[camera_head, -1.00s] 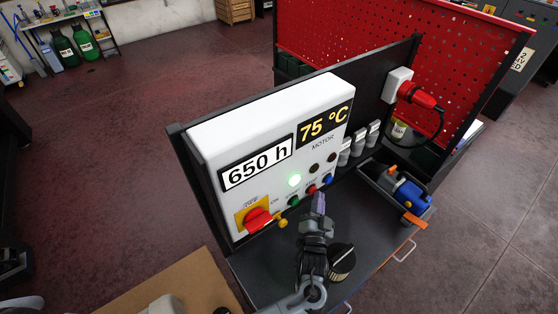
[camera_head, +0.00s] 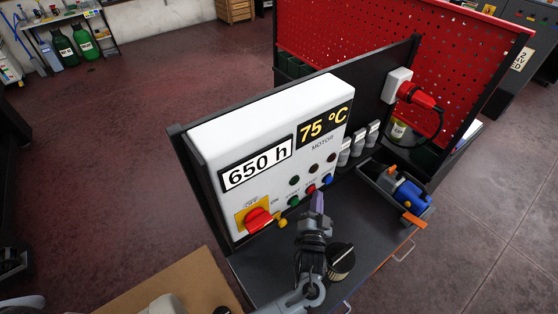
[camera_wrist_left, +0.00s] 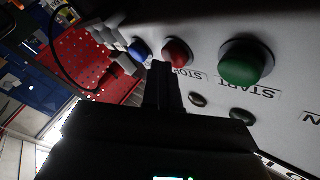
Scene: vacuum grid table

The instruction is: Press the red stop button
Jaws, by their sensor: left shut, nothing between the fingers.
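The red stop button (camera_head: 311,190) sits low on the white control panel (camera_head: 215,118), between a green start button (camera_head: 293,201) and a blue button (camera_head: 328,180). My left gripper (camera_head: 317,204) is shut and empty, its fingertips right at the red button in the head view. In the left wrist view, the shut fingers (camera_wrist_left: 162,68) reach up to the lower edge of the red button (camera_wrist_left: 177,52), beside the STOP label. Exact contact is hard to tell. The indicator lamp (camera_head: 294,181) above the green button is dark. My right gripper is not in view.
A red and yellow rotary switch (camera_head: 257,219) and a yellow knob (camera_head: 282,223) are left of the buttons. A grey tray (camera_head: 374,184) holding a blue and orange tool stands to the right. A red plug (camera_head: 414,95) with a cable is farther back.

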